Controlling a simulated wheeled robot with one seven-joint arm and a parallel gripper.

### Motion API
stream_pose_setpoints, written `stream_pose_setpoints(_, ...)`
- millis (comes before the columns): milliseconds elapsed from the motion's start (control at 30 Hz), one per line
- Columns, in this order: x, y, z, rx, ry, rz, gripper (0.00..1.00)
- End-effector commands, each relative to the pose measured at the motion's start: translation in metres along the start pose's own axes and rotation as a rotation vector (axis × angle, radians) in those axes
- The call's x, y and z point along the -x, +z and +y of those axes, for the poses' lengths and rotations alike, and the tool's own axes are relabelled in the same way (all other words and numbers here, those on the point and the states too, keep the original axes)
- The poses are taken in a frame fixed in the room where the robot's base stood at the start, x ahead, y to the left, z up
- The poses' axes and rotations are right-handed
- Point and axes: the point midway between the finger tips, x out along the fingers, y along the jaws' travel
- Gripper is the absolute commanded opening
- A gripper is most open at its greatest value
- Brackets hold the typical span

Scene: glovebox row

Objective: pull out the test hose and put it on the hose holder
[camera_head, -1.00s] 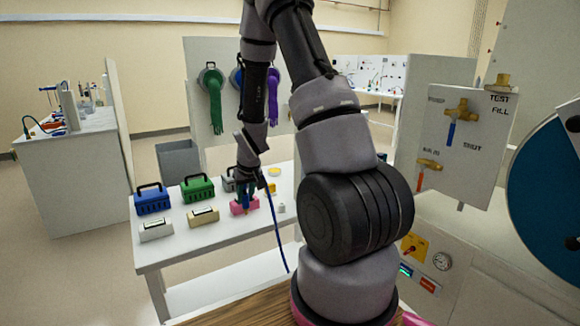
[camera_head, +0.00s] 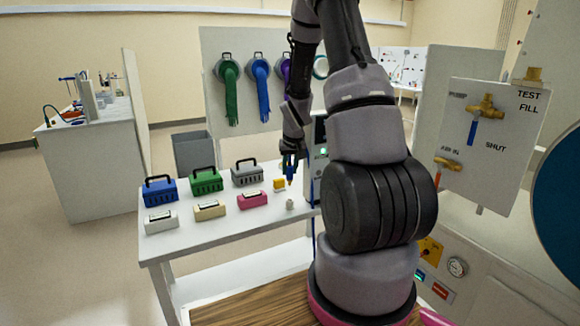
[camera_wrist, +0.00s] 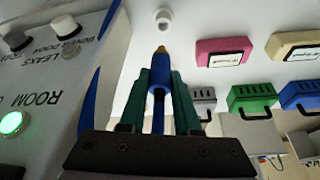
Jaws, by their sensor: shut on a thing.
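My gripper (camera_head: 290,168) is shut on the blue test hose end, above the right part of the white table. In the wrist view, the blue hose end (camera_wrist: 160,76) sits between the teal fingers, and its brass tip points away from the gripper. The blue hose (camera_head: 312,212) also hangs down beside the table's right edge in the head view. A small white round piece (camera_head: 290,204) stands on the table below the gripper. In the wrist view the white piece (camera_wrist: 163,17) lies just beyond the brass tip, apart from it. I cannot tell whether it is the hose holder.
A grey tester box (camera_head: 320,150) with a green light stands close to the right of my gripper. Blue (camera_head: 160,190), green and grey cases and a pink box (camera_head: 253,200) stand left. A valve panel (camera_head: 490,140) is at right.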

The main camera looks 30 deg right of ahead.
Motion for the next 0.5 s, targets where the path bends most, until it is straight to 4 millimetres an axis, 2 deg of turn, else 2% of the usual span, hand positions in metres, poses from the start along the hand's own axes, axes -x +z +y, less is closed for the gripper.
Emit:
stream_pose_setpoints(300, -0.029, 0.013, 0.000, -0.001, 0.000, -0.003, 0.00)
stream_pose_setpoints(500, -0.040, 0.017, 0.000, 0.000, 0.000, -0.001, 0.00)
